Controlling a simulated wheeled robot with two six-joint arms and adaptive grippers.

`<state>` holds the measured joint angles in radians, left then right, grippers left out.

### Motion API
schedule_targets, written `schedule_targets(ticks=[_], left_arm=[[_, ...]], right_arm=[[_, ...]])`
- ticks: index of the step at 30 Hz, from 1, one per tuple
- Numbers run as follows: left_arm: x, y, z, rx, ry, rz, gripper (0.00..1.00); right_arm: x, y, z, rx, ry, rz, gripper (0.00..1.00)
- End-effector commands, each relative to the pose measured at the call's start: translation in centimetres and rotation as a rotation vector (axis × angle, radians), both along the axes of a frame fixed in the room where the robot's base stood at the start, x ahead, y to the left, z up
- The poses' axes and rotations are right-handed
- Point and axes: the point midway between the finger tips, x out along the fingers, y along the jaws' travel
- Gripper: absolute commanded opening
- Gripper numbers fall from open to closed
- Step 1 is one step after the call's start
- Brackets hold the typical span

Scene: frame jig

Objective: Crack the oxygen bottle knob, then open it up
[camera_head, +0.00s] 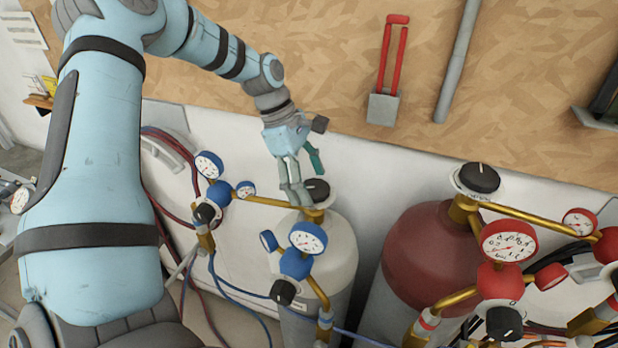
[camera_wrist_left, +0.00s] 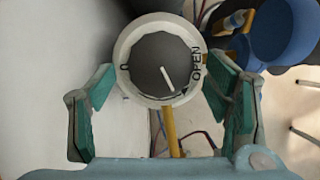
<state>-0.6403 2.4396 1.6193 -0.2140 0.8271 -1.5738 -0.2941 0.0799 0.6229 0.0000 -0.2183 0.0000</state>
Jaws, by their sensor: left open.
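The oxygen bottle is not labelled in view; the pale grey bottle (camera_head: 340,245) with blue gauges stands below my left gripper. Its dark round knob (camera_head: 317,187) sits on top. In the left wrist view the knob (camera_wrist_left: 155,62) lies inside a white ring (camera_wrist_left: 125,50) marked 0 at left and OPEN at right. The knob's white line points down and slightly right. My left gripper (camera_head: 304,178) is open at the knob. In the wrist view its green-padded fingers (camera_wrist_left: 160,98) stand either side, with gaps showing. My right gripper is out of view.
A dark red bottle (camera_head: 425,250) with its own black knob (camera_head: 480,178) and red gauges stands to the right. Blue gauges (camera_head: 308,238) and brass pipes crowd the front of the pale bottle. A wooden board (camera_head: 540,70) with a red-handled tool (camera_head: 383,105) is behind.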

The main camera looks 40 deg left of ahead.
Motion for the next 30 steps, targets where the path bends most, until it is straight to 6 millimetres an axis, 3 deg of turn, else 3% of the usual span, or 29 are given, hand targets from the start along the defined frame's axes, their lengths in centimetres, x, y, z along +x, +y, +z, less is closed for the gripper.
schedule_targets(ticks=[2, 10, 22, 30], left_arm=[[0.0, 0.0, 0.0, 0.000, 0.000, 0.000, 0.66], [0.0, 0.0, 0.0, -0.001, 0.002, -0.001, 0.23], [0.0, 0.0, -0.1, -0.001, 0.001, 0.026, 0.23], [-0.2, -0.1, -0.4, -0.002, -0.002, 0.154, 0.23]], right_arm=[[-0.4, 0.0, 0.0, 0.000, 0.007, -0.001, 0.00], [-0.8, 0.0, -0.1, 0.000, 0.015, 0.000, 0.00], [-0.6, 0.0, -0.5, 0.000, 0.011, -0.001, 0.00], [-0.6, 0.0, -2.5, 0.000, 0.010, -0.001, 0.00]])
